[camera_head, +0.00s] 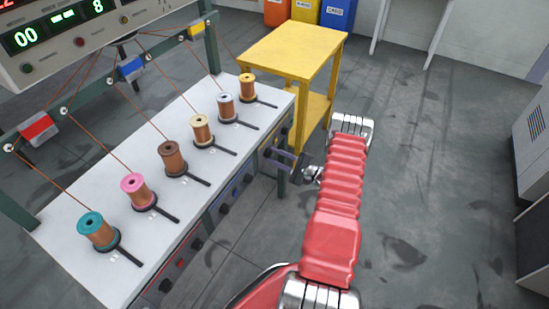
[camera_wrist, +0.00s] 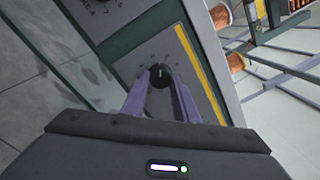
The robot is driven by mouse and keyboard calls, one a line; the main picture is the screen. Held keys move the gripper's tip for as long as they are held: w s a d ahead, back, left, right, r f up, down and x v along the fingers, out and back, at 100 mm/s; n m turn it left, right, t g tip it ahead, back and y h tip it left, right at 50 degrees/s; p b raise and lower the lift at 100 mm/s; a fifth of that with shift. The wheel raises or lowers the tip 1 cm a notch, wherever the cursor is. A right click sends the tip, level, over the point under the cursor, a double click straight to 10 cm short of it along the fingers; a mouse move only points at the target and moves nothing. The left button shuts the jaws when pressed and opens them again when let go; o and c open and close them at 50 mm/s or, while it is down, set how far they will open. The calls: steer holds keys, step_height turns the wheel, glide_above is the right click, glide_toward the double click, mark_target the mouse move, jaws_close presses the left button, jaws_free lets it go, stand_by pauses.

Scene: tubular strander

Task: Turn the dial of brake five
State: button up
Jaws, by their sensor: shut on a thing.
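A small dark round dial (camera_wrist: 160,76) with a light pointer mark sits on a grey panel in the wrist view, with tick marks around it. My gripper (camera_wrist: 161,88) has its two purple fingers on either side of this dial and is shut on it. In the head view my gripper (camera_head: 272,155) reaches in from the right to the front face of the white bench (camera_head: 75,220), near its far end. The fingers hide the dial there. I cannot read the brake's number.
Several more dark knobs (camera_head: 197,244) line the bench front. Spools on the bench have dark levers (camera_head: 195,180) beside them. A yellow table (camera_head: 295,50) stands just beyond the bench's far end. The floor (camera_head: 440,190) on the right is clear.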

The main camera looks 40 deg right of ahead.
steer(key=shift+a+f+n+y, duration=0.15)
steer(key=shift+n+y, duration=0.25)
steer(key=shift+n, duration=1.4)
steer(key=shift+s+a, duration=0.1)
steer(key=o, duration=1.1)
steer(key=shift+c, duration=0.2)
steer(key=shift+d, duration=0.2)
steer(key=v, duration=1.3)
steer(key=shift+s, duration=0.35)
